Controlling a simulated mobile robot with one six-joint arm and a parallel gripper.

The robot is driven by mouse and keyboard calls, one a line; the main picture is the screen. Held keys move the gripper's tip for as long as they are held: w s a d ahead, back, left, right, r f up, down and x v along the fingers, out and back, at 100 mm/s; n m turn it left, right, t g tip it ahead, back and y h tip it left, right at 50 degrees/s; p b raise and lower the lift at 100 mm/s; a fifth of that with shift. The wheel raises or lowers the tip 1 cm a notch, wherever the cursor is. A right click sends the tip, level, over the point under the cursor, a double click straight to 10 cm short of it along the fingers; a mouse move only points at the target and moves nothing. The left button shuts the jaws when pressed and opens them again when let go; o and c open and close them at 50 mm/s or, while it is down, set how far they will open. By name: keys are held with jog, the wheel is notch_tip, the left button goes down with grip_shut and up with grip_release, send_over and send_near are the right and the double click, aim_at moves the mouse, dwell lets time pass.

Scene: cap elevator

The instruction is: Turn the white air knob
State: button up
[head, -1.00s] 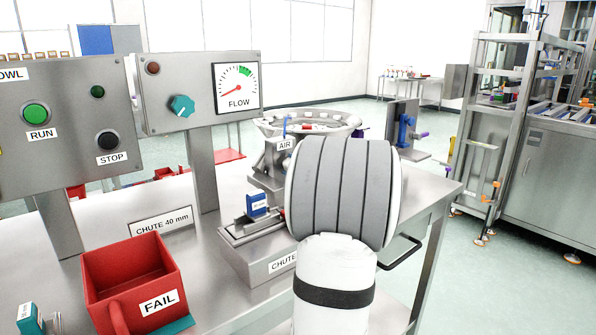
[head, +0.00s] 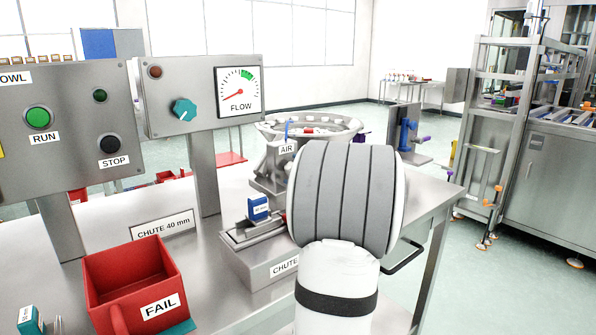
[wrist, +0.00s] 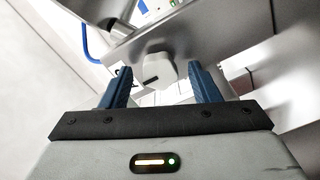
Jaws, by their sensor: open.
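The white air knob (wrist: 160,70) shows in the wrist view as a pale rounded block with a dark mark, set on a grey metal part. My gripper (wrist: 161,80) is open, its two blue fingers apart, one to each side of the knob in the picture. I cannot tell whether either finger touches it. In the head view the AIR label (head: 288,148) shows on a metal block below the bowl, but my arm hides the knob and my gripper.
A red FAIL bin (head: 135,285) stands at the front left. The CHUTE block (head: 262,262) is left of my arm. The flow panel (head: 205,95) with a teal knob stands behind, and the feeder bowl (head: 310,132) is behind my arm. A blue tube (wrist: 92,45) runs near the left finger.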

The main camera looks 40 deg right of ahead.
jog(key=s, duration=0.7)
jog(key=shift+a, duration=0.45)
jog(key=shift+s, duration=0.15)
